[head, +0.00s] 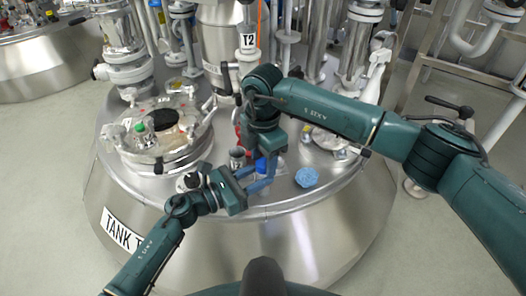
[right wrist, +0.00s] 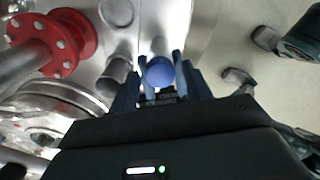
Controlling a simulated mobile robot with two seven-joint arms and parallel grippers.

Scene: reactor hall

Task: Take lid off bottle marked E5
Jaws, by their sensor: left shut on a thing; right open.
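A bottle with a blue lid (head: 262,165) stands on the steel tank top in the head view; its body is mostly hidden by my grippers, and no E5 marking is readable. My left gripper (head: 252,184) is shut on the bottle, below the lid. My right gripper (head: 268,178) comes down from above and is open around the lid. In the right wrist view the round blue lid (right wrist: 160,71) sits between the open fingers of my right gripper (right wrist: 162,75). I cannot tell whether the fingers touch it.
A blue textured round object (head: 307,177) lies to the right on the tank top. A grey cylinder (head: 237,157) stands close behind left. A small bottle (head: 140,130) is on the round hatch (head: 165,155). Pipes crowd the back; a red flange (right wrist: 65,42) shows nearby.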

